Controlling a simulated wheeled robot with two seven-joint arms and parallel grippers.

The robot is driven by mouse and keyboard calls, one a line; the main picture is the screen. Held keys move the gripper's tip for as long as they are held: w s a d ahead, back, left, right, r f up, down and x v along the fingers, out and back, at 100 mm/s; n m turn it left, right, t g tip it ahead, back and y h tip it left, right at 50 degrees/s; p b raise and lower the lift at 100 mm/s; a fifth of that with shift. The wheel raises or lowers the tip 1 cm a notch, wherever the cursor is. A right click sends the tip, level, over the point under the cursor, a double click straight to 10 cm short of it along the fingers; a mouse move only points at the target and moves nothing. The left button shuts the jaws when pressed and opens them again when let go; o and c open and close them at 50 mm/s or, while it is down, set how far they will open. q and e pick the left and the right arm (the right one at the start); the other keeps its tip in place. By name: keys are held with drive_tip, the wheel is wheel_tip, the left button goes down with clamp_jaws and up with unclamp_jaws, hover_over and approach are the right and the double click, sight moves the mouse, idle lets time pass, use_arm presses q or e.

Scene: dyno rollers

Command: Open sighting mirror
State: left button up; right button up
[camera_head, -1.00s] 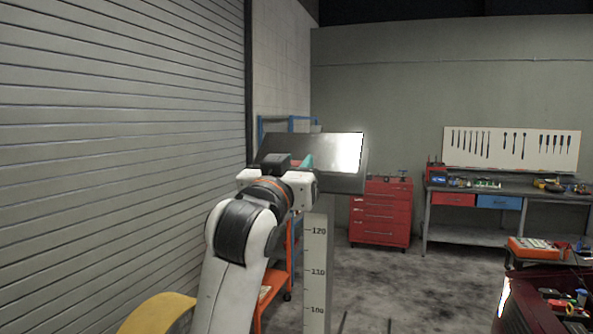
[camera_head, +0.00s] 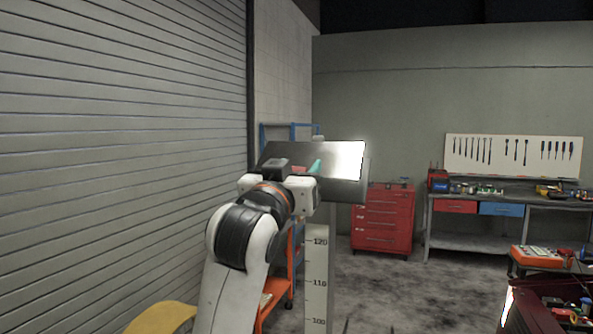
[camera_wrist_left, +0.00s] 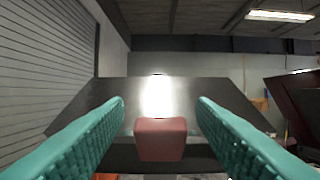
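The sighting mirror (camera_head: 343,158) is a dark, glossy tilted panel with a bright reflection, on top of a white post (camera_head: 316,285) marked with numbers. It also fills the middle of the left wrist view (camera_wrist_left: 205,97). A red tab (camera_wrist_left: 160,140) stands at its near lower edge. My left gripper (camera_wrist_left: 160,112) is open, with its teal fingers on either side of the red tab and a gap at both sides. In the head view my left gripper (camera_head: 314,166) is in front of the mirror and hides its lower left part. My right gripper is not in view.
A ribbed shutter wall (camera_head: 120,150) runs along the left. Behind the post stand an orange and blue rack (camera_head: 276,295) and a red drawer cabinet (camera_head: 383,222). A workbench (camera_head: 465,243) is at the back right. Grey floor lies open between them.

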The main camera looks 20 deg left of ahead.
use_arm(q)
drive_tip(key=b+v, duration=0.4)
drive_tip(key=v, duration=0.8)
drive_tip(key=shift+b, duration=0.4)
